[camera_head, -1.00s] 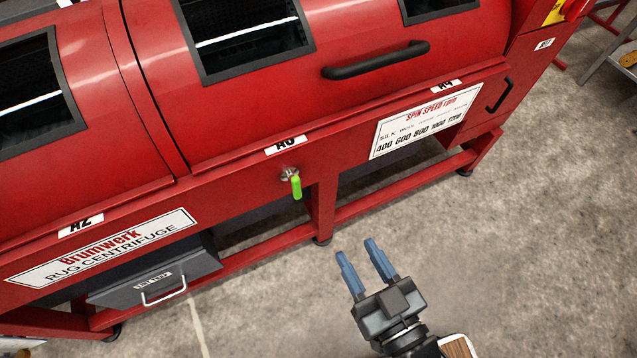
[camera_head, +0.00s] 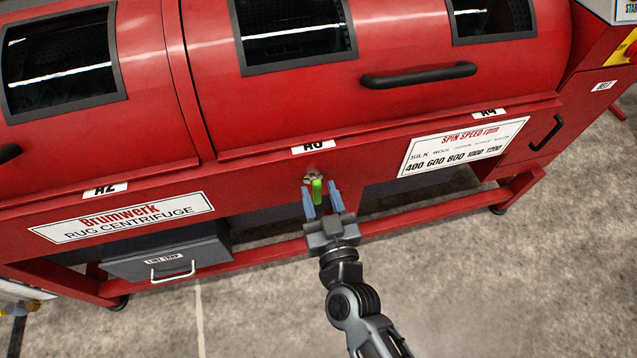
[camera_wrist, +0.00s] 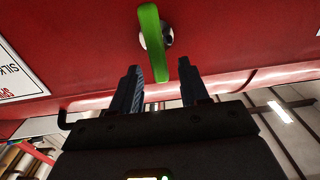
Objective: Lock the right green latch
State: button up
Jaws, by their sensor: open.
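A green latch handle (camera_head: 317,190) hangs down from a round metal pivot on the red front of the rug centrifuge, below the A6 label. In the wrist view the same green latch (camera_wrist: 154,42) runs from its pivot towards the space between my fingers. My gripper (camera_head: 322,200) is open, with one blue finger on each side of the handle in the head view. Its fingertips also show in the wrist view (camera_wrist: 160,76), with the handle's end near and between them. I cannot tell whether either finger touches the handle.
The red rug centrifuge (camera_head: 270,165) fills the back. A black lid handle (camera_head: 420,75) is above right, and a spin speed sign (camera_head: 463,147) is to the right. A grey lint tray drawer (camera_head: 170,255) sits below left. The concrete floor in front is clear.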

jog(key=shift+x, duration=1.35)
jog(key=shift+c, duration=0.2)
grip_shut()
